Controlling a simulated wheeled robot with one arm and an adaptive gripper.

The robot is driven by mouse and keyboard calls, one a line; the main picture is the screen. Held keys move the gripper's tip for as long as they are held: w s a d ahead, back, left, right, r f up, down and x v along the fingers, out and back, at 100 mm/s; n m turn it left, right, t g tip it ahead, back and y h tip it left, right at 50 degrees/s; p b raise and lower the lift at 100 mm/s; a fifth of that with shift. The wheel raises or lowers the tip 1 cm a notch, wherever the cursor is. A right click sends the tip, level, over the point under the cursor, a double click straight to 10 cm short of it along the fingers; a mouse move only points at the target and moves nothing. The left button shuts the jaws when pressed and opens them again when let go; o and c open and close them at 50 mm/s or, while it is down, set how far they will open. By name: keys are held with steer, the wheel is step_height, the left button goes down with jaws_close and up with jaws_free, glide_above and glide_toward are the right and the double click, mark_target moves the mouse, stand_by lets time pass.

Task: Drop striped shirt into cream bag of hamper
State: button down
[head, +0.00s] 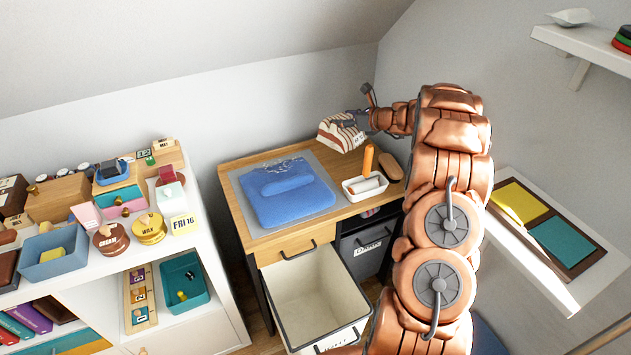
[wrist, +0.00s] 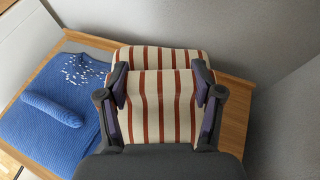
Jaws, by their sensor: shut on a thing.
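The striped shirt (head: 341,132), cream with rust-brown stripes, is a folded bundle above the back right of the wooden desk. In the wrist view the shirt (wrist: 164,105) fills the space between the two fingers. My gripper (head: 364,119) is shut on it; both fingers (wrist: 161,90) press its sides in the wrist view. The cream bag (head: 312,295) of the hamper is open at the top, pulled out below the desk's front edge, and looks empty inside. It lies below and to the left of the shirt in the head view.
A blue knitted garment (head: 290,200) lies on a grey mat on the desk (head: 252,243). A white tray (head: 365,190) with a roller and an orange-handled item stands at right. A dark bin (head: 362,252) is beside the cream bag. A cluttered white shelf (head: 205,240) stands left.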

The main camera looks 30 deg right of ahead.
steer(key=shift+d+f, duration=0.2)
steer(key=shift+f, duration=4.95)
steer(key=shift+f, duration=0.15)
steer(key=shift+c, duration=1)
jaws_free()
steer(key=shift+s, duration=0.1)
